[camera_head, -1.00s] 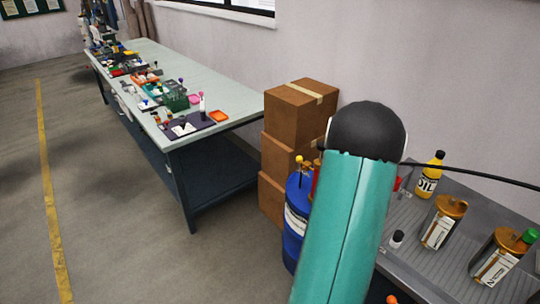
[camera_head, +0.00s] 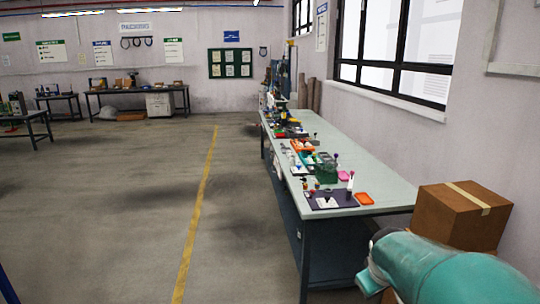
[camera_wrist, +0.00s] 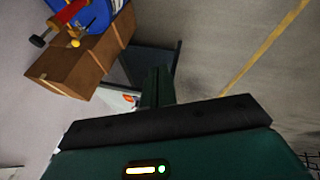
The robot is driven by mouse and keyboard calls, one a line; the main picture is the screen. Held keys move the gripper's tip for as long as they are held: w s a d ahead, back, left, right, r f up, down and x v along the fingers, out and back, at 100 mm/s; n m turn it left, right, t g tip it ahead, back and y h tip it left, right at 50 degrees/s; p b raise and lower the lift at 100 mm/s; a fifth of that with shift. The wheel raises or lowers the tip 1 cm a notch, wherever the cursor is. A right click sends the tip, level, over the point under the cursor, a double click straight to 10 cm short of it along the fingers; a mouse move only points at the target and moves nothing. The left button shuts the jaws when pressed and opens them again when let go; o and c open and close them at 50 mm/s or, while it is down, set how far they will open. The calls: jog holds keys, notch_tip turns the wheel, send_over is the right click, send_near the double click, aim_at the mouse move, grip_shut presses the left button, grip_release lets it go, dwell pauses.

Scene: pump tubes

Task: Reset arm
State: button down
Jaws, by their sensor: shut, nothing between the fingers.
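My gripper (camera_wrist: 157,84) shows in the wrist view as dark green fingers together beyond a black bar, with nothing between them. It points over the floor beside the cardboard boxes (camera_wrist: 85,60) and is apart from them. In the head view a teal link of my arm fills the lower right corner, in front of the cardboard boxes (camera_head: 462,212). My gripper is not in the head view.
A long workbench (camera_head: 385,190) with several small parts and trays runs along the right wall. A blue drum (camera_wrist: 90,14) stands by the boxes. Open floor with a yellow line (camera_head: 198,215) lies to the left. More tables (camera_head: 135,90) stand at the back.

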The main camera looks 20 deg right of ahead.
jog(key=s+a+r+y, duration=0.1)
jog(key=s+a+r, duration=0.2)
jog(key=a, duration=0.8)
jog(key=s+a+r+m+t+y, duration=0.1)
jog(key=s+a, duration=0.5)
jog(key=a, duration=0.6)
jog(key=shift+s+r+y, duration=0.4)
jog(key=shift+r+y, duration=0.3)
jog(key=shift+r, duration=0.25)
